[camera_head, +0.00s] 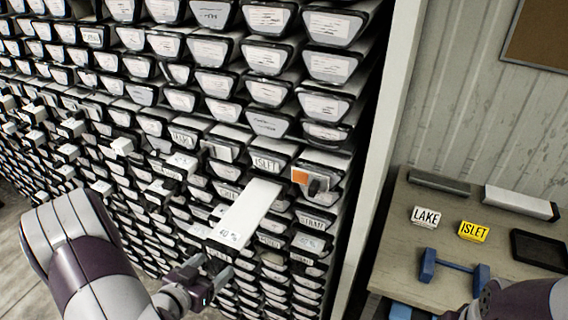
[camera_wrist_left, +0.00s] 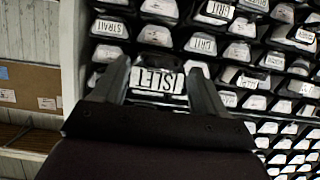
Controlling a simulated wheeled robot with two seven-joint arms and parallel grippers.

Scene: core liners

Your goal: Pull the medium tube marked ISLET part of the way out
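A tube label reading ISLET (camera_head: 265,163) shows in the rack in the head view. Just below it a long white tube (camera_head: 250,208) sticks well out of the rack, with small marks near its front end. My left gripper (camera_head: 211,266) is in front of and below that end, fingers apart. In the left wrist view an ISLET label (camera_wrist_left: 158,81) shows upside down between the fingers of my left gripper (camera_wrist_left: 162,78). I cannot tell whether the fingers touch that tube, or which tube in the head view it is. My right gripper is out of view.
Other labelled tubes fill the rack (camera_head: 325,67); several stick out at left. The side table (camera_head: 415,268) holds a LAKE card (camera_head: 426,216), a yellow ISLET card (camera_head: 472,231), a blue stand (camera_head: 453,268) and a black tray (camera_head: 540,250).

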